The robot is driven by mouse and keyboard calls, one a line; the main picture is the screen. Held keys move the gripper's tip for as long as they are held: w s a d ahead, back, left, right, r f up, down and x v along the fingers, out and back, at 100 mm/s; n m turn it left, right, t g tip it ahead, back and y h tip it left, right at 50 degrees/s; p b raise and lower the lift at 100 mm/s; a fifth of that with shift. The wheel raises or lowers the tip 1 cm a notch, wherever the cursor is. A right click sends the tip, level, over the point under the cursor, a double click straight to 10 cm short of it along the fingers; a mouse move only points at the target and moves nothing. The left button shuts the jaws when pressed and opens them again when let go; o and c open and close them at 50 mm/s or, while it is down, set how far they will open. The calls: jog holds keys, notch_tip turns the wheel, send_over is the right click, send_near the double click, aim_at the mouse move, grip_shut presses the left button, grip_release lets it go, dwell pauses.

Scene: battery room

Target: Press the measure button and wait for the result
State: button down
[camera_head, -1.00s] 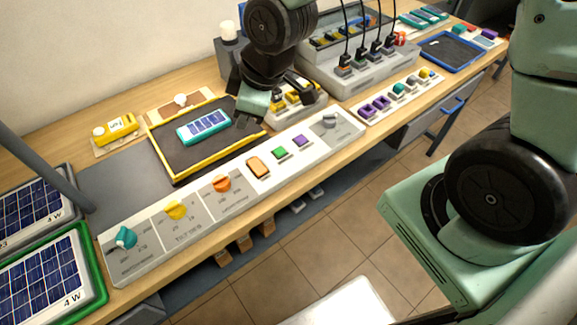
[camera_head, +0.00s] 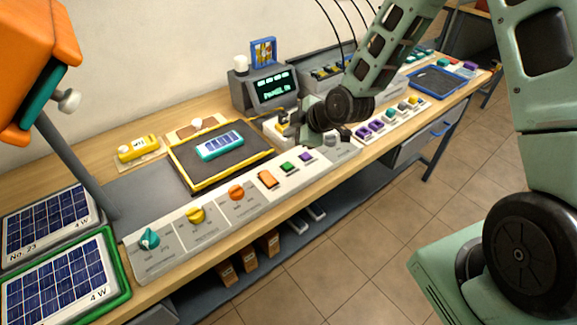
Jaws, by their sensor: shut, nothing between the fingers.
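The control strip (camera_head: 222,222) along the table's front edge carries a teal knob (camera_head: 149,238), a yellow knob (camera_head: 195,214), an orange knob (camera_head: 237,193), an orange rocker (camera_head: 268,180), a green button (camera_head: 287,168), a purple button (camera_head: 306,157) and a grey knob (camera_head: 331,141). Its labels are too small to read, so I cannot tell which is the measure button. A small solar panel (camera_head: 220,145) lies on the yellow-framed dark tray (camera_head: 190,175). A screen (camera_head: 272,90) shows green text, not clearly legible. My gripper (camera_head: 313,138) is shut and empty, near the grey knob; contact is unclear.
An orange lamp head (camera_head: 30,60) hangs at the upper left on a grey post. Larger solar panels (camera_head: 55,285) lie at the left. Several coloured buttons (camera_head: 390,118) and a blue-rimmed tray (camera_head: 437,82) are farther right.

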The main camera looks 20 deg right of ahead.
jog(key=shift+f, duration=0.1)
jog(key=b, duration=0.5)
send_over(291, 167)
notch_tip(291, 167, down, 8)
jog(key=shift+r, duration=0.15)
jog(key=shift+w+f+b, duration=0.1)
jog(key=shift+f+b, duration=0.35)
jog(key=shift+b, duration=0.1)
jog(key=shift+f, duration=0.1)
dwell(1.2)
jog(key=shift+f+b, duration=0.3)
jog(key=shift+b, duration=0.2)
jog(key=shift+f+b, duration=0.4)
dwell(0.4)
jog(key=shift+r, duration=0.1)
jog(key=shift+r+p, duration=0.45)
jog(key=shift+r, duration=0.3)
